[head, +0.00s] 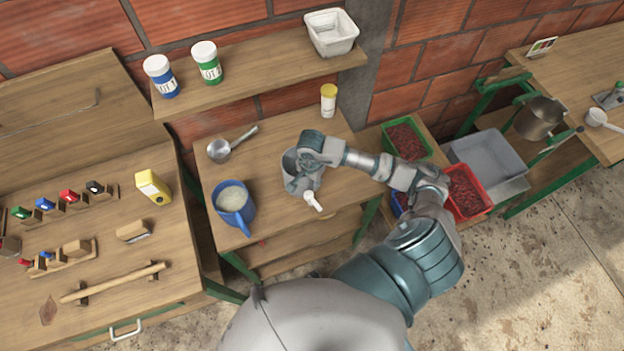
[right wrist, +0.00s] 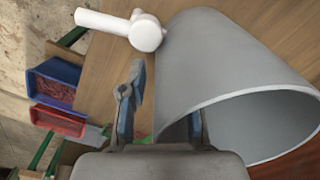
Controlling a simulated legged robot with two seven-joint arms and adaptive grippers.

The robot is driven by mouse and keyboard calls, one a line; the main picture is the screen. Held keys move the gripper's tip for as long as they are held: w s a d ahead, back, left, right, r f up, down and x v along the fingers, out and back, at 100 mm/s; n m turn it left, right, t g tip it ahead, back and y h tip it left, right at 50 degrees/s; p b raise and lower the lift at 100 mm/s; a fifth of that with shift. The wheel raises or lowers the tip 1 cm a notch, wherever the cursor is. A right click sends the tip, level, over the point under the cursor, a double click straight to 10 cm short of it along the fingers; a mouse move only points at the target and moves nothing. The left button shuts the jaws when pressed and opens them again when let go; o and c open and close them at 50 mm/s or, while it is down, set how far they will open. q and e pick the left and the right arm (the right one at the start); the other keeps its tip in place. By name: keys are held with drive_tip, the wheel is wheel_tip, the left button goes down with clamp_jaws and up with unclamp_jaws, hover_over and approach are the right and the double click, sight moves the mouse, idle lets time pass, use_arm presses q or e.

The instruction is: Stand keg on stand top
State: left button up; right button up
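The keg is a grey open-topped cylinder (head: 291,183) with a white tap (head: 313,201), on the middle wooden bench. In the right wrist view the keg's grey wall (right wrist: 215,65) fills the right side, its open rim facing the camera, and the white tap (right wrist: 146,33) sticks out to the left. My right gripper (head: 308,160) is over the keg's rim. In the right wrist view its fingers (right wrist: 160,105) are spread, one outside the wall and one at the rim; contact is unclear. I cannot single out the stand top. My left gripper is not in view.
On the middle bench (head: 270,228) are a blue jug (head: 235,206), a metal scoop (head: 220,150) and a yellow-capped bottle (head: 328,99). A shelf (head: 275,78) runs behind. Crates with red contents, one of them red (head: 466,190), stand to the right. A tool bench (head: 110,285) is left.

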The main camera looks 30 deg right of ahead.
drive_tip(key=shift+a+r, duration=0.1)
drive_tip(key=shift+a, duration=0.15)
drive_tip(key=shift+r, duration=0.15)
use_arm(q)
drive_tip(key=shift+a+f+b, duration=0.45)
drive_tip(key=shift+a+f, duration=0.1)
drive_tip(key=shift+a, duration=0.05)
use_arm(e)
wheel_tip(320, 180, up, 12)
drive_tip(key=shift+d+f, duration=0.2)
drive_tip(key=shift+d, duration=0.15)
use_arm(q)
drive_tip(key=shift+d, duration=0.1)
